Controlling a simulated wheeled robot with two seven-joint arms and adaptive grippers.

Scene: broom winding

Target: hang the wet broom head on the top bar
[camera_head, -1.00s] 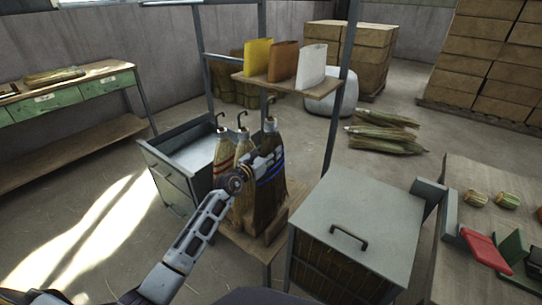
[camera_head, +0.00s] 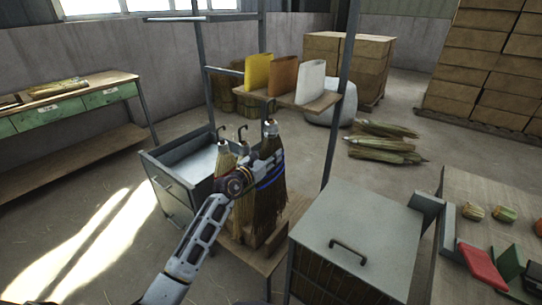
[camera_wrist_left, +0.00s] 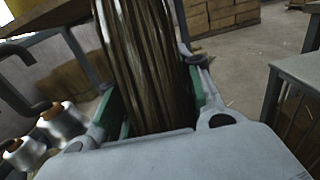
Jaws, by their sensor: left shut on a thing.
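A straw broom head (camera_head: 270,200) with blue bands and a silver cap with a hook stands upright at the right of a group of broom heads on a low wooden shelf. My left gripper (camera_head: 268,164) is shut on it just below the cap. In the left wrist view its straw (camera_wrist_left: 150,65) fills the space between the green-padded fingers (camera_wrist_left: 155,100). Two more hooked broom heads (camera_head: 226,162) stand to its left, partly behind my arm. The top bar (camera_head: 200,18) runs horizontally on the rack, high above them, with nothing hanging on it. My right gripper is not in view.
A grey basin (camera_head: 190,172) stands left of the brooms, and a grey lidded cabinet (camera_head: 360,225) right. A lower bar (camera_head: 225,72) crosses below the top bar.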

